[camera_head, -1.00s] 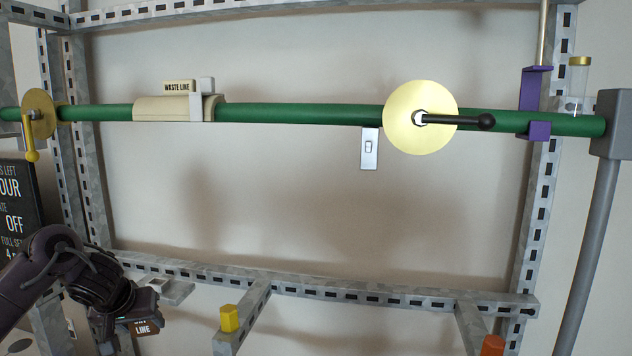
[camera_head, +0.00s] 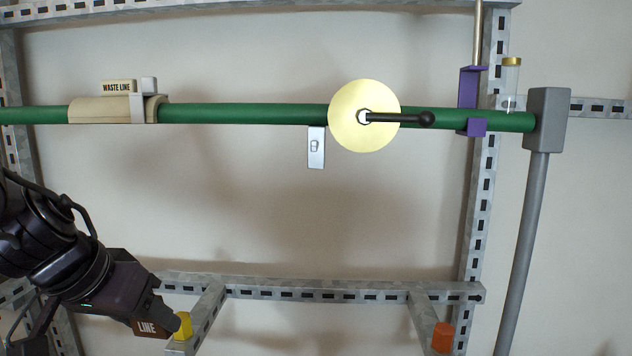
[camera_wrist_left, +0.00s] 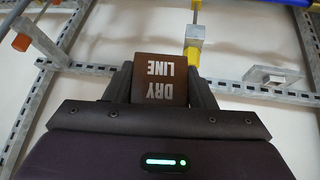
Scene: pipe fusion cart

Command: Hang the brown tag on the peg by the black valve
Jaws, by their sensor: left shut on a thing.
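My left gripper (camera_head: 162,318) is shut on the brown tag (camera_head: 147,328), low at the left of the head view. In the left wrist view the tag (camera_wrist_left: 160,80) sits between both fingers (camera_wrist_left: 160,88), its white "DRY LINE" lettering upside down. The black valve handle (camera_head: 400,118) points right from a pale yellow disc (camera_head: 350,135) on the green pipe. A small light plate (camera_head: 316,160) with a small raised fitting, perhaps the peg (camera_head: 314,146), hangs below the pipe just left of the disc. The tag is well below and left of it. My right gripper is not in view.
The green pipe (camera_head: 245,114) carries a cream sleeve marked "WASTE LINE" (camera_head: 95,110) and a purple bracket (camera_head: 467,90). A yellow block (camera_head: 184,326) is close beside the gripper; an orange block (camera_head: 443,338) is at lower right. The wall space below the pipe is clear.

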